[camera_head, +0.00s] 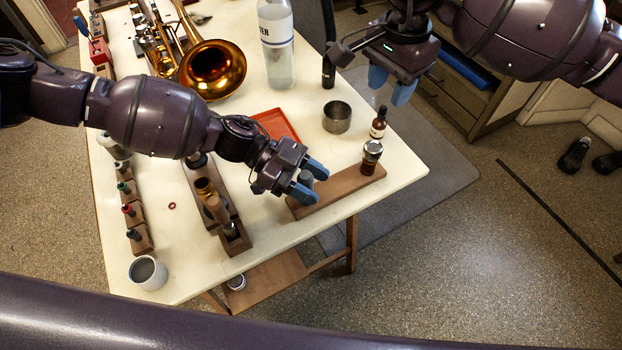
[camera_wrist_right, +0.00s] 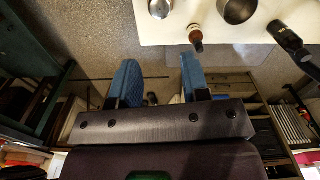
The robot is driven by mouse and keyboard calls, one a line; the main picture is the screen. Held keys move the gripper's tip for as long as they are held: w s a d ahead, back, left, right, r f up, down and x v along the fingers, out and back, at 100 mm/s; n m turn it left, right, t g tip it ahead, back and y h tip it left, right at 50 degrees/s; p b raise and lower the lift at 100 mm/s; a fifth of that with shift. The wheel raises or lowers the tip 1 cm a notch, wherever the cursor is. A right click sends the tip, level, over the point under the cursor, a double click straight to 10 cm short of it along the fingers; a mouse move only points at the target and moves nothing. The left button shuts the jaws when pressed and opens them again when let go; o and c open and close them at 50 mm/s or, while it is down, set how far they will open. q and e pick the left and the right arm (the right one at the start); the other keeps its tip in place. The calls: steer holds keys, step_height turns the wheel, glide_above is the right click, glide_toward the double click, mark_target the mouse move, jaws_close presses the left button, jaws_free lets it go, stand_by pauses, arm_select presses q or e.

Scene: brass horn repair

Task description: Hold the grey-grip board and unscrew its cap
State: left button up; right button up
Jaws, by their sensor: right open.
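The wooden board (camera_head: 335,190) lies near the table's front right edge. A brown jar (camera_head: 369,167) with a silver cap (camera_head: 373,148) stands upright on its right end, and the cap sits on the jar. The grey grip (camera_head: 307,179) rises from the board's left end, mostly hidden by my left gripper (camera_head: 309,183), whose blue fingers are closed around it. My right gripper (camera_head: 391,87) is open and empty, above and beyond the cap, apart from it. In the right wrist view the cap (camera_wrist_right: 160,8) shows at the top, ahead of the open fingers.
A dropper bottle (camera_head: 378,124) stands just behind the jar, with a metal cup (camera_head: 337,117) to its left. A dark bottle (camera_head: 328,72) and a clear water bottle (camera_head: 276,45) stand further back. A red tray (camera_head: 275,125) lies behind my left gripper.

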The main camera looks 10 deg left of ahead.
mark_target(374, 146)
arm_select(q)
steer(key=c, duration=0.7)
steer(key=shift+c, duration=0.6)
arm_select(e)
steer(key=shift+o, duration=1.7)
steer(key=shift+f, duration=0.35)
steer(key=shift+o, duration=0.9)
step_height(374, 146, down, 3)
steer(key=shift+n, duration=0.7)
step_height(374, 146, down, 12)
steer(key=shift+r, duration=0.1)
steer(key=shift+c, duration=0.4)
steer(key=c, duration=1)
steer(key=n, duration=0.5)
